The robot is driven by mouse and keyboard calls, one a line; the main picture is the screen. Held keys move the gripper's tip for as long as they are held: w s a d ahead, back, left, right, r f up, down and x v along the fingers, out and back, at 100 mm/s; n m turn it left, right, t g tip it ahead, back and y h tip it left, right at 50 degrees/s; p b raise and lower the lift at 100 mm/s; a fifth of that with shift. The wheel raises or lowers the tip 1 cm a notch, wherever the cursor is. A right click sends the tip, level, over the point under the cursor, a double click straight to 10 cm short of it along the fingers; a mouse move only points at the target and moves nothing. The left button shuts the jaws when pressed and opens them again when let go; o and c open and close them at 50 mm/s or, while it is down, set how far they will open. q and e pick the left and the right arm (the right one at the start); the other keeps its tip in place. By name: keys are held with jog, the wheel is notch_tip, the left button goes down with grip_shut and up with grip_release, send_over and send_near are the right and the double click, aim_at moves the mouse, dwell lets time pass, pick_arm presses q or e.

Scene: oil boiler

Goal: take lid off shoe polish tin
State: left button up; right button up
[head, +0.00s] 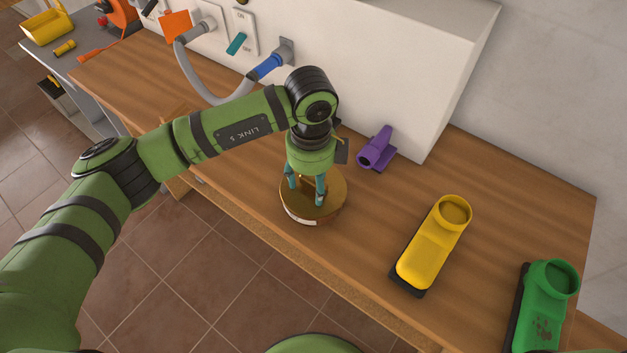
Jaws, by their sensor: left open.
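The shoe polish tin (301,216) is round, with a gold-brown lid (331,199) on top, and stands on the wooden workbench near its front edge. My left gripper (306,196) points straight down over the tin. Its teal fingers are apart, with the tips at the lid's top; I cannot tell whether they touch it. My gripper and wrist hide the back part of the lid. My right gripper is not in view.
A yellow brush-like holder (427,253) and a green one (543,310) lie to the right. A purple piece (376,150) lies behind the tin by the white boiler box (390,70). A grey hose (188,75) and blue connector (269,67) are at back left.

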pick_arm(q)
jog(key=shift+f, duration=0.15)
jog(key=shift+c, duration=0.4)
jog(key=c, duration=1)
